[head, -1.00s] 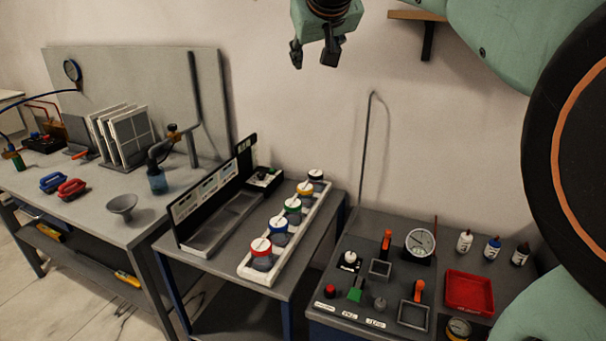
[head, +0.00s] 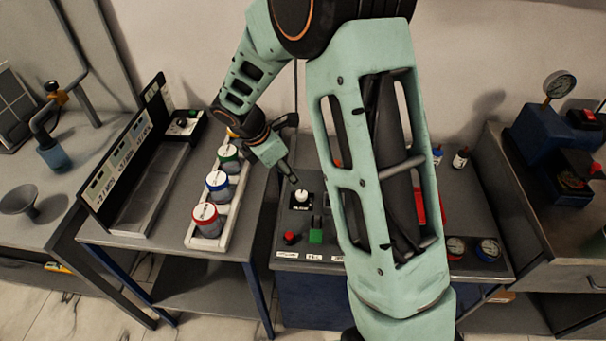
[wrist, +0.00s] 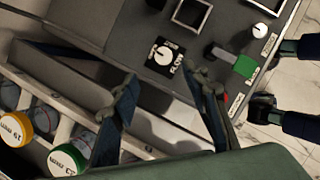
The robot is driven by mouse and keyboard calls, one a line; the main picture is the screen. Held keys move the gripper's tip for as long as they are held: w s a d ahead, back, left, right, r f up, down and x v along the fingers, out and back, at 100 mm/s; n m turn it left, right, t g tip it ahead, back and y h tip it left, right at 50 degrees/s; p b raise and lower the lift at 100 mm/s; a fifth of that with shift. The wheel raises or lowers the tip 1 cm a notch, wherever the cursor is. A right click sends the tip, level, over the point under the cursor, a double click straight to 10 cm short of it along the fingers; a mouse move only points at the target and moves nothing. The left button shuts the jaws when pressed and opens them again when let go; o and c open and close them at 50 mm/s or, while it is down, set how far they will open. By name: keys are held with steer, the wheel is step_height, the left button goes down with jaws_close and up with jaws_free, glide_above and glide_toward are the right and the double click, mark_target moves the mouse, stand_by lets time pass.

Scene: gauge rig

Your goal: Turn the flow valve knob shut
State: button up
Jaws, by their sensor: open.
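The flow valve knob (head: 302,196) is a white knob on a small black plate, on the bench top at the centre of the head view. It also shows in the wrist view (wrist: 163,55), where the plate reads FLOW. A pointer mark is on it. My gripper (head: 290,150) is open and empty, above and to the left of the knob in the head view. In the wrist view my gripper's two fingertips (wrist: 160,83) are spread wide, with the knob just beyond the gap between them. The fingers are apart from the knob.
A green lever block (head: 316,236) and a red button (head: 290,238) are near the knob. Colour-lidded jars (head: 207,215) stand in a white rack on the table to the left. My arm hides much of the bench. Two gauges (head: 487,249) sit at its front right.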

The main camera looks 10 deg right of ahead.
mark_target(301, 193)
steer(key=x, duration=1.1)
steer(key=shift+s+f+b, duration=0.15)
steer(key=shift+s+b, duration=0.2)
jaws_close()
steer(key=shift+a, duration=0.1)
